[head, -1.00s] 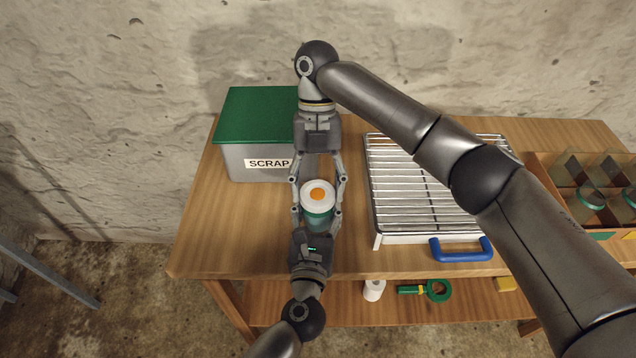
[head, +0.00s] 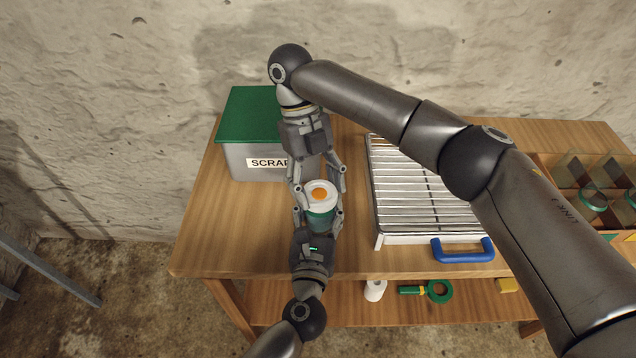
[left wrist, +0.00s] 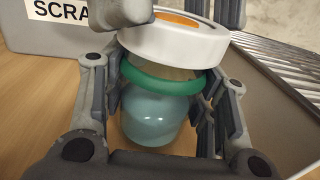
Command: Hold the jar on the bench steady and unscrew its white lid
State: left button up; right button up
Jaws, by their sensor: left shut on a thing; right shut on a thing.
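The jar (head: 321,217) stands upright near the bench's front left, with a green band and pale blue contents in the left wrist view (left wrist: 158,112). Its white lid (head: 315,187) has an orange centre and also shows in the left wrist view (left wrist: 180,44). Clear glass shows between lid and green band; I cannot tell whether the lid is loose. My left gripper (head: 319,220) is shut around the jar body from the front. My right gripper (head: 319,193) reaches from behind and is shut on the lid.
A grey SCRAP bin (head: 240,160) with a green top stands close behind left. A wire rack (head: 415,190) with a blue handle (head: 462,255) lies to the right. A divided wooden crate (head: 560,180) is at far right. Bare bench (head: 225,225) lies left of the jar.

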jog(key=n+h, duration=0.1)
jog(key=n, duration=0.2)
jog(key=shift+f+t, duration=0.2)
jog(key=shift+t, duration=0.1)
jog(key=o, duration=1.2)
jog(key=shift+r, duration=0.1)
jog(key=v, duration=0.7)
jog(key=shift+w+r, duration=0.1)
jog(key=shift+r, duration=0.1)
